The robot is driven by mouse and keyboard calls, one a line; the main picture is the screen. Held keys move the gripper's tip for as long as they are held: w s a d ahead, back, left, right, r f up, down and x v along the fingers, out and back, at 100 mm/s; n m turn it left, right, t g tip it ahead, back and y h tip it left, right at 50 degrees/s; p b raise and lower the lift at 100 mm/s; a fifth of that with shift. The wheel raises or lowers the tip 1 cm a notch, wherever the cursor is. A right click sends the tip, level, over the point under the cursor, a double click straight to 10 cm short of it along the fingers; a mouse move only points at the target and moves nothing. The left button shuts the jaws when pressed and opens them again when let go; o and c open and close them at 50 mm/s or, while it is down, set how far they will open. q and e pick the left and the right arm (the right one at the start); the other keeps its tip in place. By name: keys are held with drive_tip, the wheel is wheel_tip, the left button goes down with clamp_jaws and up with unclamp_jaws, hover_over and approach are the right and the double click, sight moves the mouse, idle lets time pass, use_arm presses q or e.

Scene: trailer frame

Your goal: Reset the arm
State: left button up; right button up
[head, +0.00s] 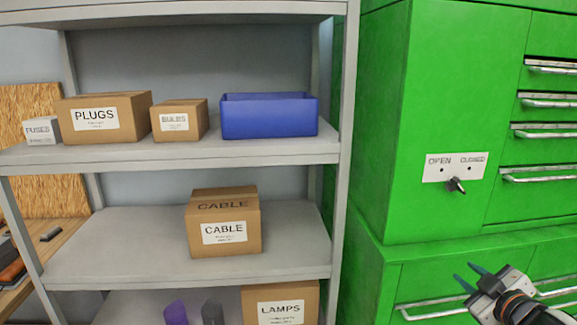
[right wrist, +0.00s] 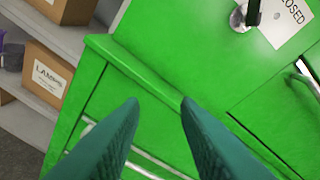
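My right gripper (head: 472,278) is at the lower right of the head view, in front of the green cabinet (head: 385,120). Its two teal fingers are apart with nothing between them. They also show in the right wrist view (right wrist: 160,110), pointing at the cabinet. The black switch knob (head: 455,185) sits on a white plate marked OPEN and CLOSED, above the gripper and apart from it. The knob also shows at the top of the right wrist view (right wrist: 252,14). My left gripper is not in view.
A grey shelf (head: 190,153) stands left of the cabinet with PLUGS (head: 100,118), BULBS (head: 180,120), CABLE (head: 222,222) and LAMPS (head: 280,304) boxes and a blue bin (head: 268,116). Drawer handles (head: 541,177) stick out at the right. A wooden bench (head: 55,247) is far left.

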drive_tip(key=s+a+f+m+g, duration=0.1)
drive_tip(key=s+a+f+g, duration=0.15)
drive_tip(key=f, duration=0.35)
drive_tip(key=s+a+f+m+g, duration=0.1)
drive_tip(key=s+a+f, duration=0.25)
drive_tip(key=f, duration=0.25)
drive_tip(key=s+a+f+m+g, duration=0.2)
drive_tip(key=s+a+f+g, duration=0.3)
drive_tip(key=s, duration=0.7)
drive_tip(key=s+a+f+m+g, duration=0.25)
drive_tip(key=s+a+f, duration=0.45)
drive_tip(key=s, duration=0.5)
wheel_tip(320, 180, down, 28)
drive_tip(key=s+g+b, duration=0.1)
drive_tip(key=g, duration=0.1)
drive_tip(key=s+d+f+g+b, duration=0.1)
drive_tip(key=s+d+f, duration=0.1)
drive_tip(key=s+f, duration=1.4)
drive_tip(key=shift+s+d+f+n+b, duration=0.15)
drive_tip(key=shift+d+f+n+b, duration=0.1)
drive_tip(key=shift+d+n+b, duration=0.1)
drive_tip(key=shift+s, duration=0.1)
